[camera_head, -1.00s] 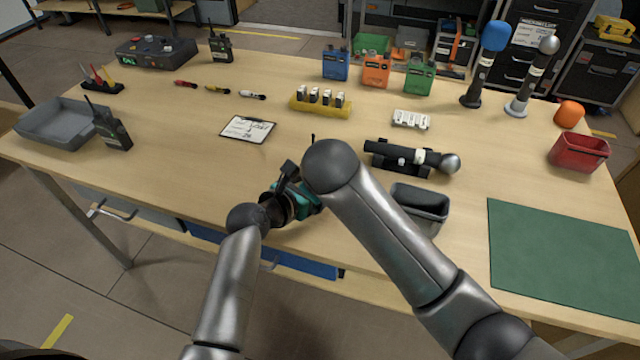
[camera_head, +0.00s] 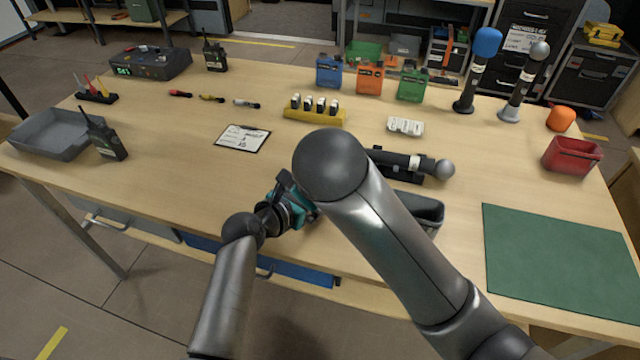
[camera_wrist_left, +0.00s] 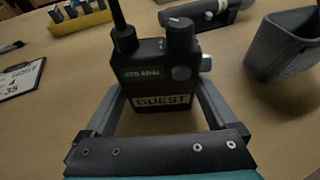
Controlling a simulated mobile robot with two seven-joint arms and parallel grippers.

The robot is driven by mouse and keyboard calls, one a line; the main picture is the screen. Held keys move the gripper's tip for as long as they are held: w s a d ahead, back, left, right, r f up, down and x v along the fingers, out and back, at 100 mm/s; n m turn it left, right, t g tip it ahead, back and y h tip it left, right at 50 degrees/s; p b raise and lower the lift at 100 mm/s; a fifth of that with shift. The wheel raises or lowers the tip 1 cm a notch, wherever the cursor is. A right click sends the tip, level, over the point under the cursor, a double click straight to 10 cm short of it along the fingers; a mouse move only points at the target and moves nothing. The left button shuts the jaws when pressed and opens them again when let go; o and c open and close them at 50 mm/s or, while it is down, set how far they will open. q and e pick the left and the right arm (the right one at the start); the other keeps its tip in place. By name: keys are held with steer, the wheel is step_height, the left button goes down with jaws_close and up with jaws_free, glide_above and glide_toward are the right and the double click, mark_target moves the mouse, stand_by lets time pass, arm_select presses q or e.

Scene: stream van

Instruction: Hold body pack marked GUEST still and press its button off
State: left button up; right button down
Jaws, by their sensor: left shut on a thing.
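The body pack marked GUEST (camera_wrist_left: 161,88) is black, with a stub antenna, a dark knob, a grey button (camera_wrist_left: 181,73) on its front and a small lit green readout. It stands upright on the table in the left wrist view. My left gripper (camera_head: 292,206) is shut on it, one grey finger along each side. In the head view the pack is hidden behind my arms. My right arm comes in from the right and its round joint covers that spot. My right gripper is hidden in the head view and does not show in the left wrist view.
A dark grey bin (camera_head: 428,212) stands right of my arms, with a black microphone on a cradle (camera_head: 408,162) behind it. A clipboard (camera_head: 243,138) and a yellow battery rack (camera_head: 314,115) lie farther back. A green mat (camera_head: 565,255) is clear at the right.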

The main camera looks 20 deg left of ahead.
arm_select(q)
steer(key=shift+s+a+f, duration=0.1)
steer(key=shift+a+f, duration=0.05)
steer(key=o, duration=1.2)
